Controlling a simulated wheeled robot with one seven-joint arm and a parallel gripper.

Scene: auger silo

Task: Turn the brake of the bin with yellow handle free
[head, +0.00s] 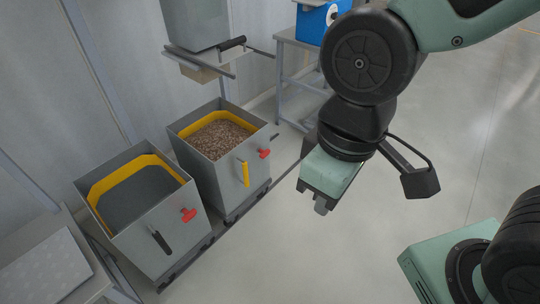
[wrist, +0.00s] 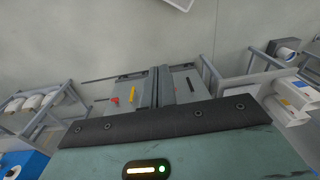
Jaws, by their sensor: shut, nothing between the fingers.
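The bin with the yellow handle (head: 225,187) is a grey box with a yellow inner rim, filled with brown grains. Its yellow handle (head: 244,173) stands upright on the front face. Its red brake (head: 264,153) is a small lever to the right of the handle. In the wrist view the yellow handle (wrist: 132,94) and red brake (wrist: 115,100) show small and far off. My gripper (head: 321,206) points down, shut and empty, in the air to the right of this bin, apart from the brake. Its fingertips are not clear in the wrist view.
A second grey bin (head: 150,243) with a black handle (head: 160,241) and its own red brake (head: 188,214) stands at left. A spout (head: 205,70) hangs above the filled bin. A blue box (head: 314,24) stands on a table behind. The floor (head: 330,265) in front is clear.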

